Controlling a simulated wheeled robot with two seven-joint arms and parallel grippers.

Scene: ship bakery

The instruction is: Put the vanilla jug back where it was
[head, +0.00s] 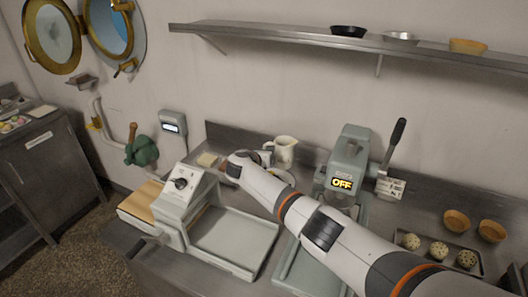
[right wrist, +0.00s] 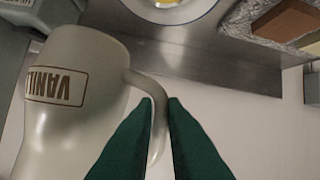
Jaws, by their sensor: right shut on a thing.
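The vanilla jug (head: 285,148) is cream-coloured and stands out near the back wall of the counter in the head view. In the right wrist view the jug (right wrist: 75,95) fills the left side, with its "VANILLA" label upside down in the picture. The green fingers of my right gripper (right wrist: 160,105) are shut on the jug's handle, one on each side of it. In the head view my right arm reaches in from the lower right and its wrist hides the fingers. Whether the jug touches the counter cannot be told. My left gripper is not in view.
A plate (right wrist: 172,10) with something yellow is close to the jug. A speckled slab (right wrist: 240,17) bears a brown block (right wrist: 283,22). A press reading "OFF" (head: 347,155) stands right of the jug. A machine with a tray (head: 235,240) is in front. A shelf (head: 290,37) runs above.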

